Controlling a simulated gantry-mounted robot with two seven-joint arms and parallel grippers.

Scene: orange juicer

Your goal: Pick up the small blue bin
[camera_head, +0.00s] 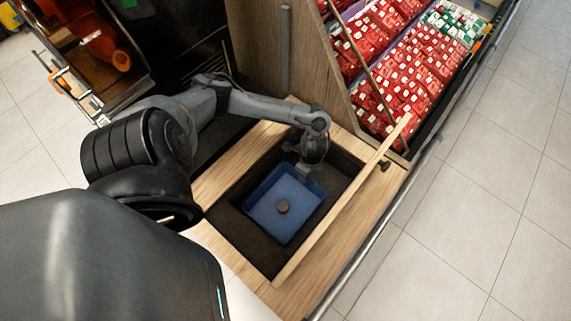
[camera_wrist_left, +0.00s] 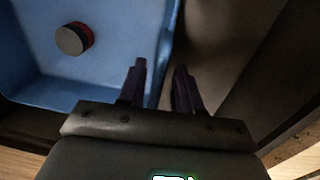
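The small blue bin (camera_head: 262,222) sits in a dark recess of the wooden counter in the head view. It fills the left part of the left wrist view (camera_wrist_left: 110,92). My left gripper (camera_head: 306,170) is at the bin's upper right rim in the head view. In the wrist view its fingers (camera_wrist_left: 159,68) are apart. One finger is over the bin's inside and the other is beyond its wall, with the rim running between them. I cannot tell whether they touch it. My right gripper is not in view.
A round dark piece (camera_head: 282,206) lies in the bin; its side looks red in the wrist view (camera_wrist_left: 74,38). A wooden frame (camera_head: 325,229) borders the recess. Bins of red packets (camera_head: 405,75) stand behind at right. Tiled floor (camera_head: 480,200) is clear at right.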

